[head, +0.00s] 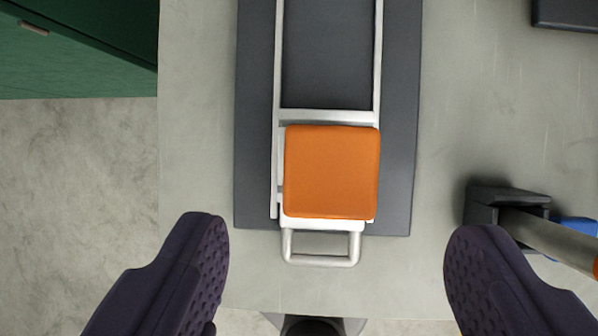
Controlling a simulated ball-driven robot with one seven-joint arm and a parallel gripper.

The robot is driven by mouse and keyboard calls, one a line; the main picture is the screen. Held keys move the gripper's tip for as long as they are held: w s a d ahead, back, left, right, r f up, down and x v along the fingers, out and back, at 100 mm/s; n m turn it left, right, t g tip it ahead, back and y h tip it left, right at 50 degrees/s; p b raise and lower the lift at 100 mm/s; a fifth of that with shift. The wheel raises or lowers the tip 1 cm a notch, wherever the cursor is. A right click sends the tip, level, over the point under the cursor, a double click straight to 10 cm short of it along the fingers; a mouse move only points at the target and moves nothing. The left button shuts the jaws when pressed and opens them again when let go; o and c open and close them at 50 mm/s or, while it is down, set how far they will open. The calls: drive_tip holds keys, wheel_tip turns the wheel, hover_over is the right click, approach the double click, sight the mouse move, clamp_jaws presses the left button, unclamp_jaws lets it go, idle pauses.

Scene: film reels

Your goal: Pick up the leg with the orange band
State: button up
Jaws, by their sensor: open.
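A pale rod (550,238), which looks like the leg, shows at the right edge. Its near end lies at a black block (497,196), and a strip of orange shows on it where the picture cuts it off. The rest of the leg is out of view. My gripper (337,232) is open and empty, with dark purple fingers wide apart. Its right finger is just left of and below the leg, and overlaps the block's lower side in the picture.
An orange pad (331,172) sits on a pale metal frame with a handle, on a dark mat (398,150) between the fingers. A blue piece (573,226) lies beside the leg. A dark object (566,14) is at top right, a green cabinet (80,50) at top left. Bare grey tabletop (470,100) lies right of the mat.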

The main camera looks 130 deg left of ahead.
sight(331, 187)
drive_tip(key=b+x, duration=0.2)
drive_tip(key=x, duration=0.1)
drive_tip(key=shift+s+a+f, duration=0.15)
drive_tip(key=shift+a+f, duration=0.05)
drive_tip(key=b+x, duration=0.3)
drive_tip(key=x, duration=0.2)
drive_tip(key=shift+r, duration=0.15)
clamp_jaws()
